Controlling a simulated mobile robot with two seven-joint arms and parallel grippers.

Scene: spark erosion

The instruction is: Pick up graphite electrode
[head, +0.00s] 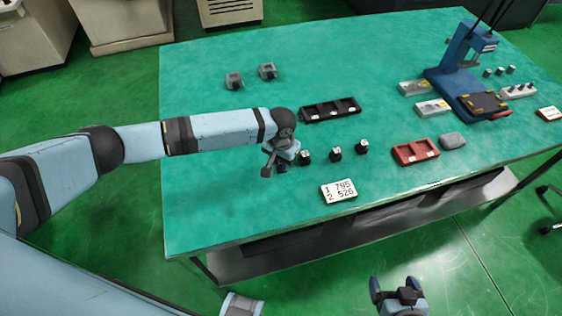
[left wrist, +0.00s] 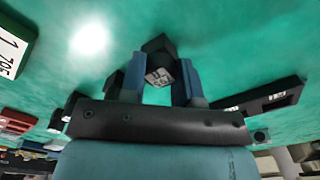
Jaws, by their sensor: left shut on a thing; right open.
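My left gripper (head: 273,172) is low over the green table, left of a row of small dark graphite electrodes with pale tops: one close by (head: 305,158), one in the middle (head: 336,154) and one at the right (head: 362,147). In the head view the wrist and fingers mostly hide this held electrode. Whether it touches the table is unclear. My right gripper (head: 398,290) is open and empty, off the table's front edge.
A black compartment tray (head: 331,110) lies behind the row. A number card (head: 339,191) lies in front. A red tray (head: 415,153) and grey lump (head: 452,141) are to the right. A blue stand (head: 450,62) is at back right. The table's left front is clear.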

